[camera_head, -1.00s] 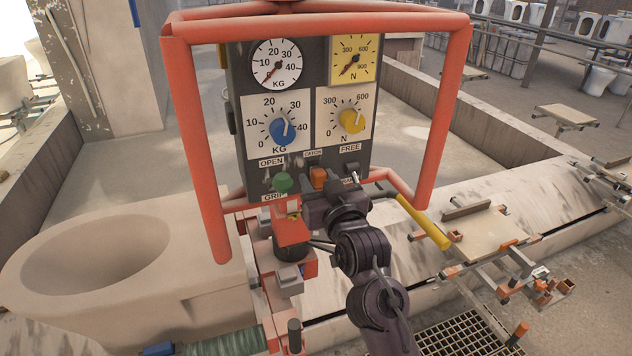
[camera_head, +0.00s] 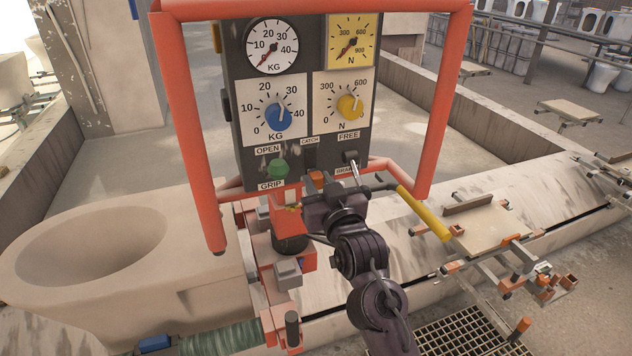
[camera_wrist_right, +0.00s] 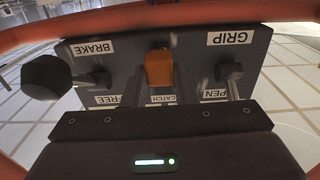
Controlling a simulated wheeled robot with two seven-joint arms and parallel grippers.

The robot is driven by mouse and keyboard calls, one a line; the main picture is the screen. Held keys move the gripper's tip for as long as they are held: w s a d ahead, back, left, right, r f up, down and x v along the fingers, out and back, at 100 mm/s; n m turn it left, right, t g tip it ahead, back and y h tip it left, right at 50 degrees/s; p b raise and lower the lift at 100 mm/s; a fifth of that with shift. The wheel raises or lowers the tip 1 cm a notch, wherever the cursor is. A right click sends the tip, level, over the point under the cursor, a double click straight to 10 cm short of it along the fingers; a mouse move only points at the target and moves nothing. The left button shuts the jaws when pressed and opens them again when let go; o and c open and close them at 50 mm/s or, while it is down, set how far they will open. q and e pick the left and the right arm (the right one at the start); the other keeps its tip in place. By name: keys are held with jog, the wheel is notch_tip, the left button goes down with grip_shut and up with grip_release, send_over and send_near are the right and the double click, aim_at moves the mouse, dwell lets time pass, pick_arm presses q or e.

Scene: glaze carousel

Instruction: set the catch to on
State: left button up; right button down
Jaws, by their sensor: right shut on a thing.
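The catch (camera_head: 316,177) is an orange piece low on the dark control panel, below the CATCH label. It also shows in the wrist view (camera_wrist_right: 159,68), where the panel appears upside down. My right gripper (camera_head: 320,188) is at the catch and shut on it; the wrist and gripper body hide the catch's lower part in the head view. The fingertips are hard to make out. My left gripper is not in view.
A black brake lever (camera_head: 351,157) sits to the right. A red tube frame (camera_head: 185,130) surrounds the panel (camera_head: 245,170). A large beige basin (camera_head: 170,270) stands at left.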

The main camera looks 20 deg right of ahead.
jog(key=c, duration=1.4)
grip_release()
jog(key=shift+s+a+f, duration=0.1)
jog(key=shift+a+f, duration=0.15)
jog(key=shift+f, duration=0.3)
jog(key=shift+c, duration=0.2)
jog(key=shift+o, duration=1.3)
jog(key=shift+a+r, duration=0.1)
jog(key=shift+a, duration=0.05)
jog(key=shift+s+r, duration=0.1)
jog(key=shift+s, duration=0.05)
jog(key=shift+d+r, duration=0.1)
jog(key=shift+d, duration=0.2)
jog(key=shift+s+b, duration=0.3)
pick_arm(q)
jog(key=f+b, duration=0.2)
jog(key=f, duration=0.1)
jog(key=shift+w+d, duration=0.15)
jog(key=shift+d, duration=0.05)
pick_arm(e)
jog(key=s, duration=0.7)
jog(key=shift+s+a+r, duration=0.1)
jog(key=shift+s, duration=0.2)
